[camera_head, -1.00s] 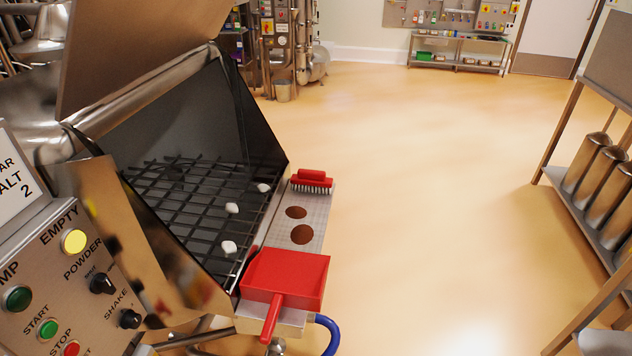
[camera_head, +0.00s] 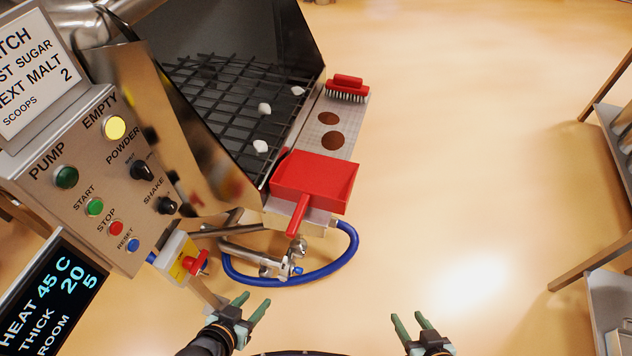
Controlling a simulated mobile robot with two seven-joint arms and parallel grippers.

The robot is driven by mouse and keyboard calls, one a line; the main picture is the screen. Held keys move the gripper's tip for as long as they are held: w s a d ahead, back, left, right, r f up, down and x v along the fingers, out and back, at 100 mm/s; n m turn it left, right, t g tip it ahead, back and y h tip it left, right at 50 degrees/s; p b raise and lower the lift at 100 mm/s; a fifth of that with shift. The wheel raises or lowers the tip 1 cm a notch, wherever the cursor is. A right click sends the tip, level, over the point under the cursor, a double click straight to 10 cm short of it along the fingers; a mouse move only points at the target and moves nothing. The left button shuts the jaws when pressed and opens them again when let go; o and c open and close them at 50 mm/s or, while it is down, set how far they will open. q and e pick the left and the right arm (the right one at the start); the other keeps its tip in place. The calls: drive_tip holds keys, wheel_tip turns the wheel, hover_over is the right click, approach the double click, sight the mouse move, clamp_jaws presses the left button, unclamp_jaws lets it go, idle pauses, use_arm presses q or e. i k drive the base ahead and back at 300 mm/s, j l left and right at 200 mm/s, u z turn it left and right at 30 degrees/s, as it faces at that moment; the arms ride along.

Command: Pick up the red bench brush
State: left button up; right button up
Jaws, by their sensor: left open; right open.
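The red bench brush (camera_head: 347,86) lies at the far end of the narrow metal side shelf (camera_head: 311,132) on the hopper's right edge. Its red handle is on top and its pale bristles point down. My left gripper (camera_head: 254,305) is open and empty at the bottom of the view, well below and nearer than the brush. My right gripper (camera_head: 411,322) is open and empty, further right at the bottom edge. Neither gripper touches anything.
The hopper grid (camera_head: 220,95) holds white lumps. A blue hose (camera_head: 290,281) loops below. A control panel (camera_head: 110,185) stands left. Open floor lies right.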

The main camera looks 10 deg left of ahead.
sight(345, 86)
drive_tip(key=i+l+u, duration=0.1)
drive_tip(key=l, duration=0.65)
drive_tip(key=i+l+u, duration=0.15)
drive_tip(key=l, duration=0.2)
drive_tip(key=i+l+u, duration=0.2)
drive_tip(key=l, duration=0.35)
drive_tip(key=i+l+u, duration=0.1)
drive_tip(key=i+l, duration=0.1)
drive_tip(key=l, duration=0.1)
